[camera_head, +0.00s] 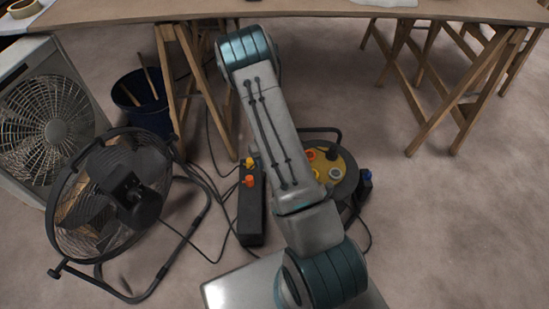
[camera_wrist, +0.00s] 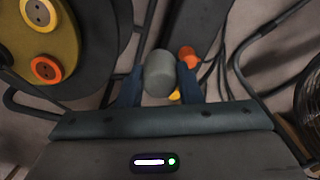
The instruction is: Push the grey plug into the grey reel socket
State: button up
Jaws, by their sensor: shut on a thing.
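My gripper (camera_wrist: 160,88) is shut on the grey plug (camera_wrist: 160,72), which sits between its two dark fingers in the wrist view. The reel (camera_head: 348,163) has a yellowish face and stands on the floor, partly behind my arm in the head view. A pale grey round socket (camera_head: 336,174) shows on its face there. In the wrist view the reel (camera_wrist: 70,30) is at upper left, with a yellow socket (camera_wrist: 38,12) and an orange socket (camera_wrist: 46,69); the grey socket is not clearly seen. The plug is apart from these sockets. My arm hides the gripper and plug in the head view.
A black power strip (camera_head: 251,212) with orange and yellow plugs lies left of the reel. A blue plug (camera_head: 366,176) is at the reel's right. Cables, a round black fan (camera_head: 125,190), a bin (camera_head: 143,100) and table trestles (camera_head: 470,95) surround it. Floor at right is clear.

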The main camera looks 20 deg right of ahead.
jog(key=a+r, duration=0.4)
jog(key=r, duration=0.8)
jog(key=s+a+r, duration=0.1)
jog(key=a+r, duration=0.4)
jog(key=r, duration=0.7)
jog(key=shift+r, duration=0.25)
